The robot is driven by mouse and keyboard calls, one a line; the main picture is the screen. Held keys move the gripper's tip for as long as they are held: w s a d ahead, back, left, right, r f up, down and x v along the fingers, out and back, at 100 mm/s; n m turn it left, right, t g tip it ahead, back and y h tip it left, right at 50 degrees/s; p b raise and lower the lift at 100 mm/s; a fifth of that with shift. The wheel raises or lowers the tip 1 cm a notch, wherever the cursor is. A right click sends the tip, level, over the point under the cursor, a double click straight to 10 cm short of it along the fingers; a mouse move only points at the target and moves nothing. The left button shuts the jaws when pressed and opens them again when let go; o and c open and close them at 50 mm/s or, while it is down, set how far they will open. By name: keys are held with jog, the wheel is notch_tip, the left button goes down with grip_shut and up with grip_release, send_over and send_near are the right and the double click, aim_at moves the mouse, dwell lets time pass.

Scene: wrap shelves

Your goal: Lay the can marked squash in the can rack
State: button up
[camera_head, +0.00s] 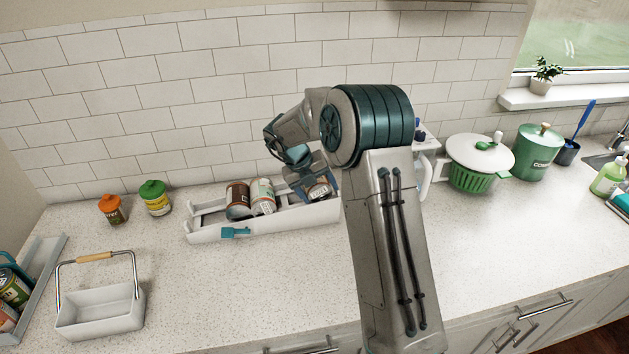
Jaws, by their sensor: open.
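The white can rack (215,232) stands on the counter against the tiled wall, left of my arm. A dark brown can (238,200) and a white can with green and red marks (263,196) lie side by side in it. A third can (319,190), brown with a pale label, is at the rack's right end, partly hidden by my gripper. My gripper (309,187) is open and low over that end, around or just above this can; I cannot tell which. The labels are too small to read, so I cannot tell which can is squash.
A white handled basket (100,312) and a grey tray of cans (42,268) are at front left. A green pot (470,176) stands right. The counter before the rack is clear.

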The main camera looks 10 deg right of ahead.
jog(key=b+v, duration=0.2)
jog(key=v, duration=1.2)
jog(key=w+d+r+n+t+h, duration=0.1)
jog(key=w+d+r+n+t, duration=0.15)
jog(key=r+n+t, duration=0.35)
jog(key=w+d+r+n+t+h, duration=0.1)
jog(key=w+d+r+t, duration=0.2)
jog(key=r, duration=0.4)
jog(key=s+a+r+n+t+y, duration=0.5)
jog(key=r+n+t, duration=0.1)
jog(key=n, duration=0.6)
jog(key=s+a+f+n+g+y, duration=0.2)
jog(key=s+f+n+y, duration=0.15)
jog(key=s+n, duration=0.25)
jog(key=s+a+f+n+g+y, duration=0.1)
jog(key=s+f+n+g+y, duration=0.1)
jog(key=s+f+n, duration=0.4)
jog(key=s+d+f+n+g+h, duration=0.1)
jog(key=s+d+f+g, duration=0.1)
jog(key=s, duration=0.4)
jog(key=s+d+f+n+g+h, duration=0.1)
jog(key=s+d+f+n+g, duration=0.1)
jog(key=s+f, duration=0.3)
jog(key=s+d+f+n+g+h, duration=0.1)
jog(key=s+d+f+n+g, duration=0.1)
jog(key=s, duration=0.7)
jog(key=shift+s+d+f+g+h, duration=0.15)
jog(key=shift+d+f+g+h, duration=0.2)
jog(key=shift+d+f+g, duration=0.55)
